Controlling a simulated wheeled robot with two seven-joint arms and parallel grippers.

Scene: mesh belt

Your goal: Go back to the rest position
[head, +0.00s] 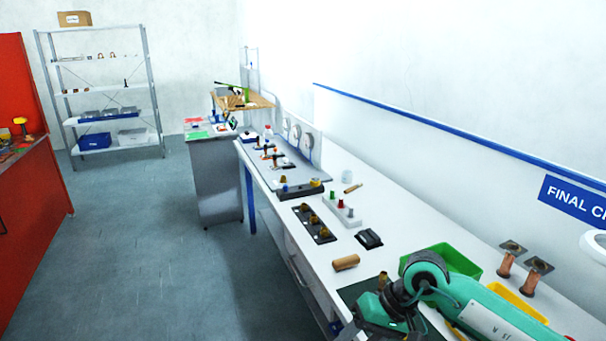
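A teal and black arm, which looks like my right one, reaches in from the lower right corner over the near end of the white workbench (385,212). Its lower end runs out of the bottom of the head view, and no gripper fingers show there. My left arm and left gripper are not in view. I cannot tell whether either gripper holds anything.
On the bench are a green bin (458,260), a yellow tray (520,304), a brown cylinder (346,262), a black box (368,238) and two copper-coloured posts. A red cabinet (30,230) stands left, a metal shelf (148,90) at the back. Grey floor between is clear.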

